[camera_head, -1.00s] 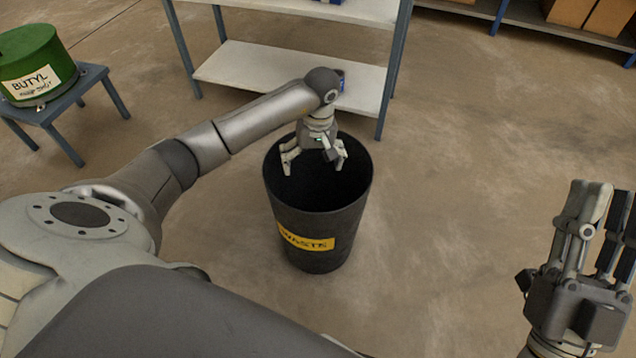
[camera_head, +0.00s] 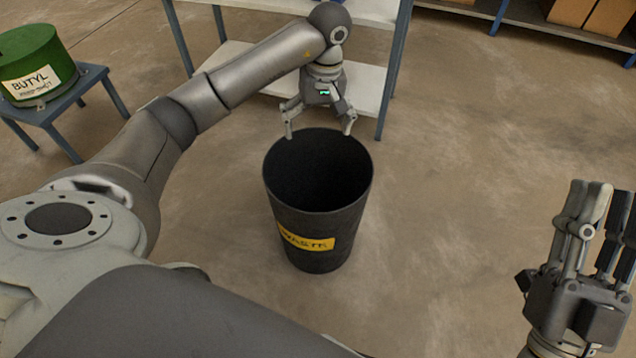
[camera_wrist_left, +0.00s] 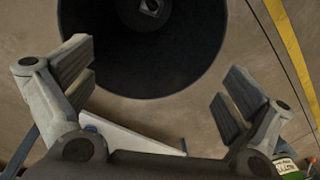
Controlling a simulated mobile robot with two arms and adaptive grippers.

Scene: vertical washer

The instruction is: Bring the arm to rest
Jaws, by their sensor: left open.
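My left arm reaches out from the left in the head view. Its gripper (camera_head: 318,131) hangs fingers-down above the far rim of a black waste bin (camera_head: 318,215) with a yellow label. The two fingers are spread, with nothing between them. The left wrist view shows the open fingers (camera_wrist_left: 158,85) and the dark bin (camera_wrist_left: 120,65) beyond them. A small grey object (camera_wrist_left: 150,8) shows inside the bin, cut by the top edge. My right gripper (camera_head: 606,195) is at the right edge, fingers up; its opening is unclear.
A white shelf rack (camera_head: 270,75) with blue-grey legs stands behind the bin, close to the left gripper. A green BUTYL drum (camera_head: 35,65) sits on a small blue stool (camera_head: 60,105) at left. Boxes (camera_head: 590,14) stand on a far shelf. Floor right of the bin is clear.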

